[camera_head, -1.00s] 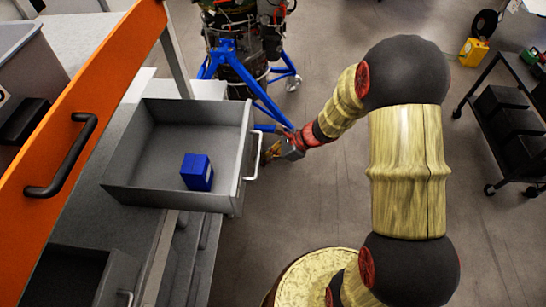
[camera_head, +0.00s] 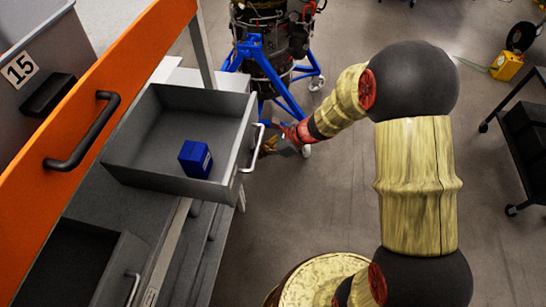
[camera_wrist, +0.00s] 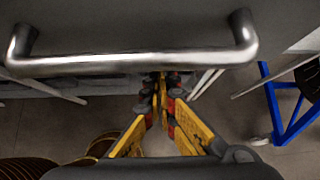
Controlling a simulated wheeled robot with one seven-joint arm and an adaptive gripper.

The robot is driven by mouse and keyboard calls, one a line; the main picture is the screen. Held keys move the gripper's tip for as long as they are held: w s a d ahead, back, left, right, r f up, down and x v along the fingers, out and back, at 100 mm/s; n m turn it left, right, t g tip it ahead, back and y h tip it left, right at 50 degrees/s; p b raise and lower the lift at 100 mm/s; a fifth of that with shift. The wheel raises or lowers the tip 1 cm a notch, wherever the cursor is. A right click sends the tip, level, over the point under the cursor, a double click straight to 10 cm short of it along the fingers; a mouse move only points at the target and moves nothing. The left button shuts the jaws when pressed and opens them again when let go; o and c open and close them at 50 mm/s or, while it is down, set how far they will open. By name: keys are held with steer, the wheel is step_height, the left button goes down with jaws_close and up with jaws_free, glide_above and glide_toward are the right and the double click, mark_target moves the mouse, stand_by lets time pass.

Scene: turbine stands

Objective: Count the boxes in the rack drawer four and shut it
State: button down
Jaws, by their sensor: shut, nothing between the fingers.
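A grey drawer (camera_head: 150,178) stands pulled out of the rack in the head view. One blue box (camera_head: 195,159) lies inside it, toward the front right. The drawer's metal bar handle (camera_head: 252,148) is on its front, and it spans the top of the wrist view (camera_wrist: 130,64). My gripper (camera_head: 270,143) is beside the handle, on the outer side of the drawer front. In the wrist view my gripper (camera_wrist: 162,85) has its yellow fingers brought together just below the handle. It is shut and empty. Whether it touches the handle or drawer front is unclear.
An orange panel with a black handle (camera_head: 85,135) and a bin marked 15 (camera_head: 25,65) stand at left. Another drawer (camera_head: 90,270) is open at the lower left. A turbine on a blue stand (camera_head: 270,75) is behind. Open floor (camera_head: 320,210) lies right of the rack.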

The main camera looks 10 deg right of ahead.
mark_target(213, 147)
steer(key=w+a, duration=0.1)
steer(key=a, duration=0.4)
steer(key=w+a+b, duration=0.1)
steer(key=w+a, duration=0.1)
steer(key=a, duration=0.3)
steer(key=w+a+b, duration=0.1)
steer(key=w+a, duration=0.1)
steer(key=a, duration=0.3)
steer(key=shift+w+a, duration=0.15)
steer(key=shift+w, duration=0.1)
